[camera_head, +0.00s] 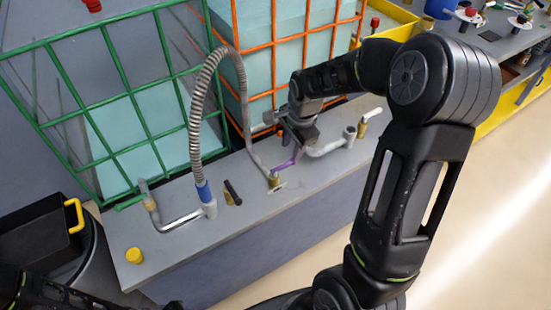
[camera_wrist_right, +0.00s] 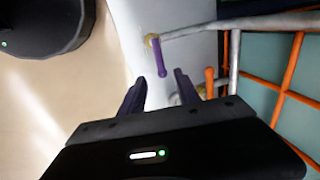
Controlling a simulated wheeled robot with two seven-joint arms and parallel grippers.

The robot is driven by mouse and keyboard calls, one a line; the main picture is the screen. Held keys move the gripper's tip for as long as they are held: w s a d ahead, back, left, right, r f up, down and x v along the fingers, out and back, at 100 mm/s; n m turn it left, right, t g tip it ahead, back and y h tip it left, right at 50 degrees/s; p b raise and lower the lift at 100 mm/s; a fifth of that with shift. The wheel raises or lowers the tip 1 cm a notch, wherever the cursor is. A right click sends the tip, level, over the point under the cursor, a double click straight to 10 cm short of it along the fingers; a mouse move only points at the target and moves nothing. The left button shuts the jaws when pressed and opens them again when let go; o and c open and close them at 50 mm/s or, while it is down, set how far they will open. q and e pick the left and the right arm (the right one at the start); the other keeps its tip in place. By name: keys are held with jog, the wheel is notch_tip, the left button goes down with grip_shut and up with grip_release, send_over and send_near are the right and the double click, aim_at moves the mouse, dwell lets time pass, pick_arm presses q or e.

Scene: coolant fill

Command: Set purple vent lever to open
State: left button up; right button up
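The purple vent lever (camera_head: 287,163) sits on the pipework on the grey bench top, in front of the orange-caged tank. In the right wrist view the purple lever (camera_wrist_right: 159,58) hangs from a brass fitting, just beyond my fingertips and roughly in line with the gap between them. My right gripper (camera_wrist_right: 158,82) is open, with nothing between its fingers. In the head view my right gripper (camera_head: 303,137) is over the bench close to the lever, partly hidden by its own wrist. My left arm (camera_head: 60,293) shows at the bottom left; its finger state is unclear.
A green-caged tank (camera_head: 125,110) and an orange-caged tank (camera_head: 283,65) stand behind the bench (camera_head: 165,260). A ribbed hose (camera_head: 197,115) arches up from a blue collar. A black lever (camera_head: 233,192) and a yellow cap (camera_head: 134,256) are on the bench. An orange handle (camera_wrist_right: 210,82) is near my right gripper.

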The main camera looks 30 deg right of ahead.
aim_at(287, 163)
jog(key=shift+a+f, duration=0.1)
jog(key=shift+f, duration=0.05)
jog(key=f, duration=0.2)
jog(key=w+f, duration=0.1)
jog(key=f, duration=0.4)
jog(key=shift+w+f, duration=0.25)
jog(key=shift+w, duration=0.05)
jog(key=shift+c, duration=0.6)
grip_shut()
dwell(0.8)
